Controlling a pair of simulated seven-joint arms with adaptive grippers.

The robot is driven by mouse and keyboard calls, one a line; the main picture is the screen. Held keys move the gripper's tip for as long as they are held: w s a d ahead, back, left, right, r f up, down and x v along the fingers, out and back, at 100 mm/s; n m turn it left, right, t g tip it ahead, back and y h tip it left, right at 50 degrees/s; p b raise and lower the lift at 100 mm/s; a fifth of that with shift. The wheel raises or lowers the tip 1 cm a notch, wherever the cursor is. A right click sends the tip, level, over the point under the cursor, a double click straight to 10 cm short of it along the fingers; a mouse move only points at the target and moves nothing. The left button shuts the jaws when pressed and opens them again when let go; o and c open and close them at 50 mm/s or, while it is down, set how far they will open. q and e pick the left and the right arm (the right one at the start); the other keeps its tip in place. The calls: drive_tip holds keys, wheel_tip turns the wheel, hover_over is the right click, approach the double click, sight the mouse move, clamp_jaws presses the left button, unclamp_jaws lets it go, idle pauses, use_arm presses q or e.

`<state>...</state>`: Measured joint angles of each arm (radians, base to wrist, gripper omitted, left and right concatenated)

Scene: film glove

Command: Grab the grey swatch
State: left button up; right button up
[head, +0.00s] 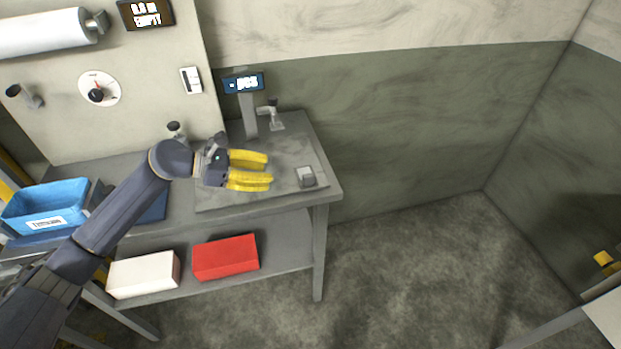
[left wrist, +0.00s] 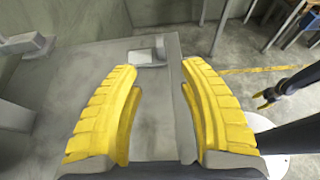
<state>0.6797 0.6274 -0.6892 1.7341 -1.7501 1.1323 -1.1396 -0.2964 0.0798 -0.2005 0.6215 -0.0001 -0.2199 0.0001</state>
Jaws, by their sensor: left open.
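The grey swatch (head: 306,176) is a small grey block near the right front corner of the workbench top. It also shows in the left wrist view (left wrist: 146,57), ahead of and between the fingertips. My left gripper (head: 271,170) is open above the grey bench plate, its yellow fingers pointing right toward the swatch. The fingers are apart from the swatch, with nothing between them. My right gripper (left wrist: 262,98) shows small in the left wrist view, far from the bench, its yellow fingers looking spread and empty.
A display post (head: 248,112) and a small stand (head: 273,118) are at the back of the bench. A blue bin (head: 45,207) sits at the left. A white box (head: 143,275) and a red box (head: 225,258) lie on the lower shelf.

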sight(303, 177)
use_arm(q)
drive_tip(key=x, duration=1.3)
drive_tip(key=shift+w+f, duration=0.1)
drive_tip(key=shift+f, duration=0.1)
clamp_jaws()
